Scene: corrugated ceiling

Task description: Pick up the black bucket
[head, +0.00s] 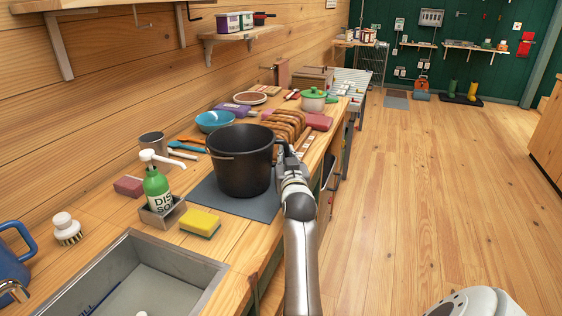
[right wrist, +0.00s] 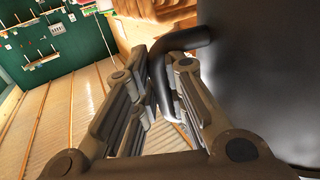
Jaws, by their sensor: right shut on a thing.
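The black bucket (head: 240,165) looks like a dark pot with a side handle. It stands upright on or just above a grey mat (head: 262,207) on the wooden counter; I cannot tell whether it touches the mat. My right gripper (head: 287,160) is at the bucket's right side. In the right wrist view, the fingers (right wrist: 160,88) are closed around the curved black handle (right wrist: 187,40), and the bucket's dark wall (right wrist: 265,75) fills the right side. My left gripper is not in view.
A green soap bottle (head: 157,187) and a yellow sponge (head: 201,222) are near the bucket's left front. A sink (head: 205,272) is in front. A loaf (head: 288,122), a blue bowl (head: 215,120) and a green-lidded pot (head: 313,99) stand behind. The floor (head: 430,180) at right is clear.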

